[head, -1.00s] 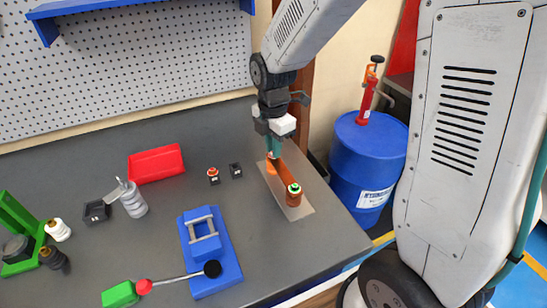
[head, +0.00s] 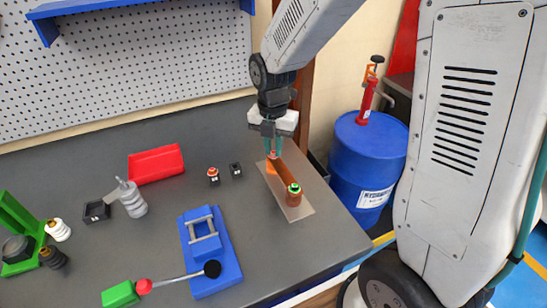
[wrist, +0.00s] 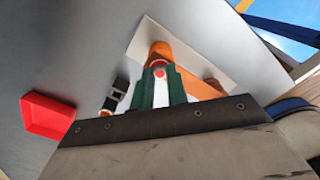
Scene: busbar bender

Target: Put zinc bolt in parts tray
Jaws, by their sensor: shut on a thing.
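My gripper (head: 272,151) points down at the far end of a copper busbar (head: 284,172). Its green fingers are shut on a small red-topped piece (wrist: 160,70), which I take to be the zinc bolt; the fingers hide most of it. Whether it is clear of the busbar end I cannot tell. The near end of the busbar carries a green-topped bolt (head: 293,188). A red tray (head: 156,165), which looks like the parts tray, lies to the left at the back of the bench; it also shows in the wrist view (wrist: 46,116).
The busbar stands on supports over a pale plate (head: 299,211). Two small black blocks, one with a red-ringed piece (head: 213,175), stand between tray and gripper. A blue bender (head: 212,260) is in front. A blue drum (head: 367,165) stands right of the bench.

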